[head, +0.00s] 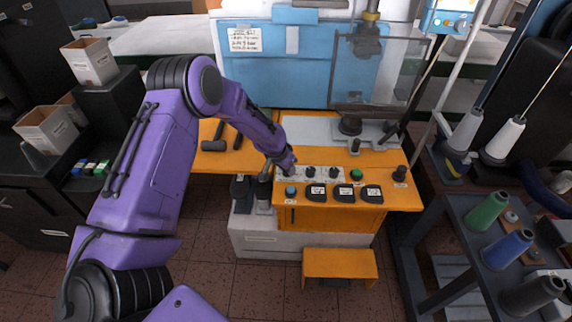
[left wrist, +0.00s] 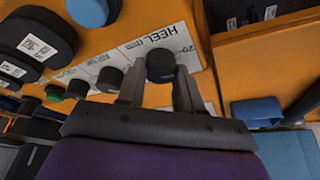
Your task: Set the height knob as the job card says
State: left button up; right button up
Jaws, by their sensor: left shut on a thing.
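My left gripper (head: 285,166) reaches down to the left end of the control strip on the orange bench. In the left wrist view its two fingers (left wrist: 160,88) are shut around a black round knob (left wrist: 160,67), beside a white plate (left wrist: 150,45) printed "HEEL" with a scale and a "20". In the head view the gripper hides this knob. Two other black knobs (head: 310,171) (head: 334,172) stand to its right on the strip. A white card (head: 245,39) with handwritten lines is on the blue machine front; I cannot read it. My right gripper is not in view.
A green button (head: 356,174) and another black knob (head: 399,173) are farther right. In front stand a blue button (head: 291,191) and black labelled blocks (head: 344,193). A hammer (head: 213,151) lies at the left. A rack with thread cones (head: 510,247) stands at the right.

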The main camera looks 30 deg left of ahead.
pick_arm(q)
jog(key=shift+r+n, duration=0.1)
jog(key=shift+n, duration=0.5)
jog(key=shift+n+y, duration=0.3)
jog(key=o, duration=1)
jog(key=shift+d, duration=0.1)
jog(key=shift+o, duration=0.2)
jog(key=b+v, duration=0.1)
jog(key=v, duration=0.9)
jog(key=shift+r+b, duration=0.15)
jog(key=shift+b, duration=0.2)
jog(key=shift+s, duration=0.15)
